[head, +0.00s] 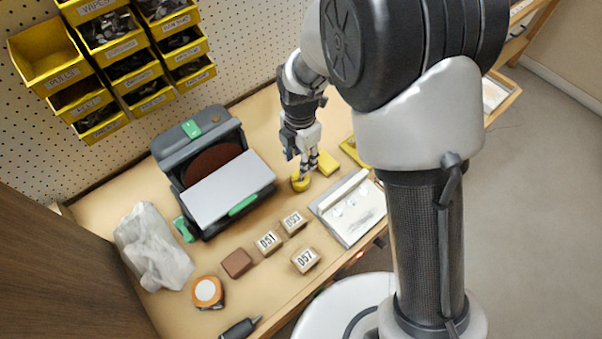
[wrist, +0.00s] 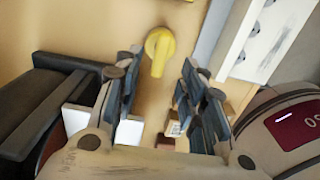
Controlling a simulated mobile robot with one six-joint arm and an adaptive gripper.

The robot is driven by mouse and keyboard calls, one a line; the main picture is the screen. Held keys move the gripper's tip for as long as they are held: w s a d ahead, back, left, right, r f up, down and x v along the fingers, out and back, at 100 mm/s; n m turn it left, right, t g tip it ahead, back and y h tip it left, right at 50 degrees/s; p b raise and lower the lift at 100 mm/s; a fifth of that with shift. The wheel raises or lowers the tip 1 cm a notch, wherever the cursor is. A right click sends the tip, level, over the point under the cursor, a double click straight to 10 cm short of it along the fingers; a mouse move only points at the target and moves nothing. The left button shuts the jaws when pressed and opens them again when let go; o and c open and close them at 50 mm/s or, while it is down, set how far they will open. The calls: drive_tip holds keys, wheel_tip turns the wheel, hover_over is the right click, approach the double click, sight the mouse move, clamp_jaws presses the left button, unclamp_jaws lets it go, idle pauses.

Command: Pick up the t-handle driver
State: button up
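A small yellow piece (head: 300,183) with a rounded head lies on the bench below my gripper (head: 308,168); it may be the t-handle driver, but its shape is partly hidden in the head view. In the wrist view the yellow piece (wrist: 160,45) shows a round knob and a short stem, between and beyond the two fingers. My gripper (wrist: 161,75) is open and empty, with its fingers apart and pointing down at the piece. I cannot tell whether the fingertips touch it.
A yellow block (head: 327,163) lies close to the right of the gripper.

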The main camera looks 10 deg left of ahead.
wheel_tip(320, 180, down, 8)
drive_tip(key=b, duration=0.3)
drive_tip(key=shift+c, duration=0.6)
clamp_jaws()
